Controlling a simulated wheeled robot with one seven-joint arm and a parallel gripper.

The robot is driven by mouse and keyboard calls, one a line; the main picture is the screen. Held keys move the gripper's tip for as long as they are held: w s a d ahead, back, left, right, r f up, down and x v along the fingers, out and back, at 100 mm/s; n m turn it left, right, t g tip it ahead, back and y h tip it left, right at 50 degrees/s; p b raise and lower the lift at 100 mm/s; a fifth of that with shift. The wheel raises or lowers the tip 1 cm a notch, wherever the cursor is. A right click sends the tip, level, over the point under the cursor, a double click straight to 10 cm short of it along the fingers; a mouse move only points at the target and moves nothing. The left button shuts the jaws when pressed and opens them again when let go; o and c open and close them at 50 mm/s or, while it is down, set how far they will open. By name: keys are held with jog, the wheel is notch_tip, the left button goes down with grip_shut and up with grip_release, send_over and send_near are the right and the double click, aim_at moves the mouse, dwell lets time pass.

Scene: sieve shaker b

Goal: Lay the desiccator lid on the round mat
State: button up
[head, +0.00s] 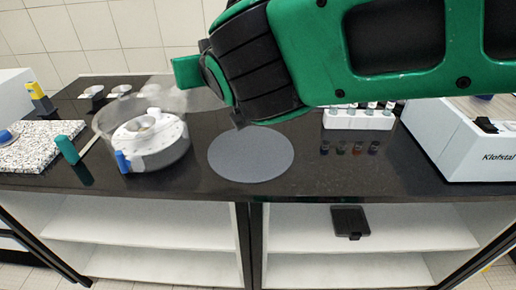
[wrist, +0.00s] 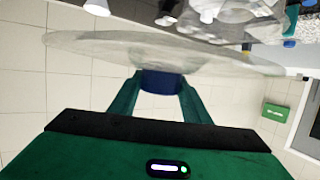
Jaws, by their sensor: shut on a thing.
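My gripper (wrist: 161,84) is shut on the blue knob of the desiccator lid (wrist: 90,45), a wide clear disc spanning the wrist view. In the head view my gripper (head: 188,73) is at the upper middle, above and right of the desiccator base. The clear lid (head: 190,98) shows faintly below the fingers, partly hidden by my arm, its outline hard to make out. The desiccator base (head: 160,159) is a clear bowl with a white perforated plate, small dishes and a blue tap. The round grey mat (head: 250,156) lies bare, right of the base.
A white vial rack (head: 358,119) stands right of the mat, with several small dark vials in front. A white machine (head: 455,140) is at the right.

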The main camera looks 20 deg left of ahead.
jog(key=shift+d, duration=0.1)
jog(key=shift+m+t+h, duration=0.3)
jog(key=shift+m+h, duration=0.1)
jog(key=w+d+f, duration=0.2)
jog(key=f, duration=0.4)
jog(key=w+d+f, duration=0.3)
jog(key=f, duration=0.3)
jog(key=w+d+f, duration=0.2)
jog(key=f, duration=0.4)
jog(key=shift+w+d, duration=0.4)
jog(key=shift+f, duration=2.5)
jog(key=shift+f, duration=0.1)
jog(key=o, duration=1.4)
